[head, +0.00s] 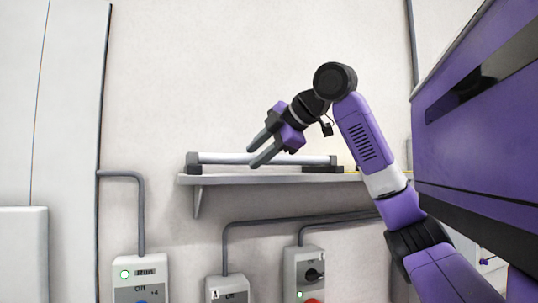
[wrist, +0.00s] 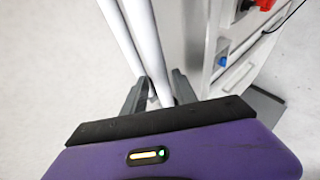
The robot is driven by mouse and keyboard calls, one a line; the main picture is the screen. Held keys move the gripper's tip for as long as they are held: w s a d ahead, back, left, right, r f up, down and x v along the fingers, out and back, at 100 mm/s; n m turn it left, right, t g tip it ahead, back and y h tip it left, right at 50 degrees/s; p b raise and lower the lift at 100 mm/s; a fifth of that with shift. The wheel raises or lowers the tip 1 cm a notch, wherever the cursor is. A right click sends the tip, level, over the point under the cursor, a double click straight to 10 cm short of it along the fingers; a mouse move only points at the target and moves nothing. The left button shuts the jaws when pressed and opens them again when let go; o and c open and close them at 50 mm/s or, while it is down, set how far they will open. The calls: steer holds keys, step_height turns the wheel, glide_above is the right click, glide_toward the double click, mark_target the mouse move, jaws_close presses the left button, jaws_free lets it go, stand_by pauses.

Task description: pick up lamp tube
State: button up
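A long white lamp tube (head: 225,158) lies lengthwise on a wall shelf (head: 240,179), with dark end pieces at both sides. In the wrist view two white tube-like lengths run side by side from the top edge; the nearer one (wrist: 145,40) ends between my fingers. My gripper (head: 251,157) is open, its two dark fingers pointing down and left at the tube. The fingers also show in the wrist view (wrist: 157,92), apart, on either side of the white tube's lower part. I cannot tell whether either finger touches it.
Control boxes (head: 140,279) with conduits are mounted on the wall below the shelf. A switch box (head: 304,272) with a dark knob hangs beneath the shelf. A large purple body blocks the right side of the head view. The wall above the shelf is clear.

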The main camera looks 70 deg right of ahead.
steer(key=shift+w+d+f, duration=0.15)
steer(key=shift+w+f, duration=0.05)
steer(key=shift+w, duration=0.1)
steer(key=shift+c, duration=0.2)
steer(key=c, duration=0.7)
steer(key=shift+r, duration=0.1)
